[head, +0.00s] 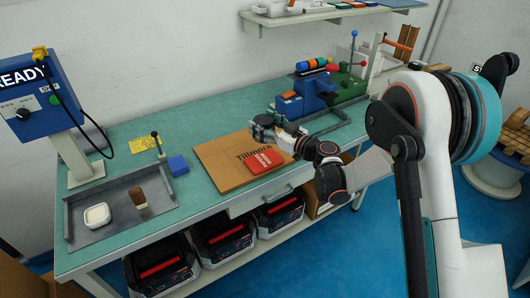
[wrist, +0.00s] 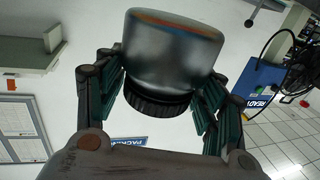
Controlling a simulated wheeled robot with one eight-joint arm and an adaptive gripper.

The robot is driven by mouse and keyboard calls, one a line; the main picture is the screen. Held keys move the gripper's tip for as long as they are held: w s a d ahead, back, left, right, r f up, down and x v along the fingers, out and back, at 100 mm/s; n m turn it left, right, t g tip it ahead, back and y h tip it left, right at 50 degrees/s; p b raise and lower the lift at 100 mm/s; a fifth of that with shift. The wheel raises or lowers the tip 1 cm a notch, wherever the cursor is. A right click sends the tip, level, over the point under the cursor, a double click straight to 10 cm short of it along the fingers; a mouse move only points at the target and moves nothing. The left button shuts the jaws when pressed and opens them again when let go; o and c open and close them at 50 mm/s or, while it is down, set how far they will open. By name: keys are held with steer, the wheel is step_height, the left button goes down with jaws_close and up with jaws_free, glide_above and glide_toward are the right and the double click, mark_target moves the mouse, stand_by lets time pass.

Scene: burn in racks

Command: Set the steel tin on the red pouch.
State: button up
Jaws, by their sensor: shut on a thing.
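The steel tin (wrist: 172,45) is a shiny rounded metal can with a dark ribbed end. In the wrist view my gripper (wrist: 165,82) is shut on it, one finger on each side. In the head view my gripper (head: 268,128) is above the back part of a cardboard sheet, and the tin is small and partly hidden by the fingers. The red pouch (head: 260,161) lies flat on the cardboard, in front of and below my gripper in the picture. The tin appears apart from the pouch; its exact height above it is hard to tell.
The cardboard sheet (head: 224,176) lies on the green bench (head: 190,210). Blue and green machines (head: 308,92) stand behind my gripper. A blue block (head: 178,165) and a grey tray (head: 105,244) with a white dish (head: 97,215) and brush (head: 139,201) are left.

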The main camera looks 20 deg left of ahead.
step_height(320, 180, down, 10)
steer(key=b, duration=0.3)
steer(key=shift+f, duration=0.2)
steer(key=shift+r, duration=0.1)
steer(key=o, duration=1.4)
steer(key=shift+o, duration=0.2)
